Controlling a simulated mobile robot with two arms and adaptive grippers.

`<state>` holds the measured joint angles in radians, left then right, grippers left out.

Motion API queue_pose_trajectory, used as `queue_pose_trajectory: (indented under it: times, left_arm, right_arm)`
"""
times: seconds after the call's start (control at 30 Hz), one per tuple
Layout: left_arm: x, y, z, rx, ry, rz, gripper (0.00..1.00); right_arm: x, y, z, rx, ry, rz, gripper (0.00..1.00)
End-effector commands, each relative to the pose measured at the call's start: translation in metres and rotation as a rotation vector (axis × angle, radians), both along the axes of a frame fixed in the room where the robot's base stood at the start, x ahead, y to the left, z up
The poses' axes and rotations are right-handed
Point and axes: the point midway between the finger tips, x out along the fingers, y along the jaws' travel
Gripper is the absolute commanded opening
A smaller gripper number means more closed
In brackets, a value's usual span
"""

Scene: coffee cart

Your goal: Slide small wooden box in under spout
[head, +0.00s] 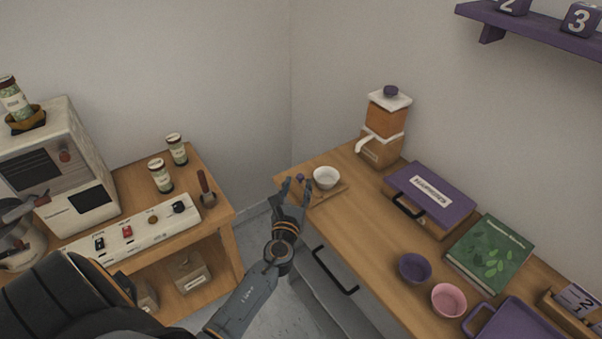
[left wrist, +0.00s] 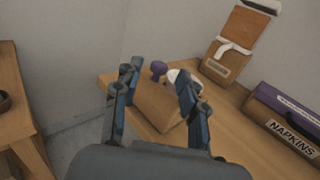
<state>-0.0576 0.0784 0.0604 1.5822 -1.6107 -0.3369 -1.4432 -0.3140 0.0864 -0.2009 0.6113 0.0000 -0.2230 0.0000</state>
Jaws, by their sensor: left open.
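A small wooden box (head: 330,192) lies low on the right-hand counter near its left end, with a purple knob (head: 300,177) at one end. A white bowl (head: 326,176) shows at the box; I cannot tell whether it stands on it or behind it. My left gripper (head: 297,185) is open at the counter's edge, by the knob end. In the left wrist view its fingers (left wrist: 155,92) appear on either side of the box (left wrist: 158,108); contact is unclear. The grinder (head: 383,130) stands farther back, its white spout (head: 364,146) pointing left. My right gripper is not in view.
A napkin box (head: 430,195), green book (head: 490,254), purple bowl (head: 415,267), pink bowl (head: 448,300) and purple tray (head: 515,325) occupy the counter to the right. Bare counter lies between box and grinder. The coffee machine (head: 60,170) stands on the left table.

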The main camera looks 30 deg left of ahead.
Motion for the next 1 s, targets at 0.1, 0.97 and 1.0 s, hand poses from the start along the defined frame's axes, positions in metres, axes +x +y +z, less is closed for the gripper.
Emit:
queue_pose_trajectory:
  times: [0.1,0.97,1.0]
  left_arm:
    - [0.02,0.008,0.001,0.001,-0.001,0.0,0.42]
    - [0.043,0.017,-0.001,-0.001,0.001,-0.001,0.0]
    - [0.043,0.018,-0.001,-0.001,0.001,-0.001,0.0]
  right_arm:
    - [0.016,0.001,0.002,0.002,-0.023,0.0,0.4]
    - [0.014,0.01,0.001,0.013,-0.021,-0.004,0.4]
    - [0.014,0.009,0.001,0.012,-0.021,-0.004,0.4]
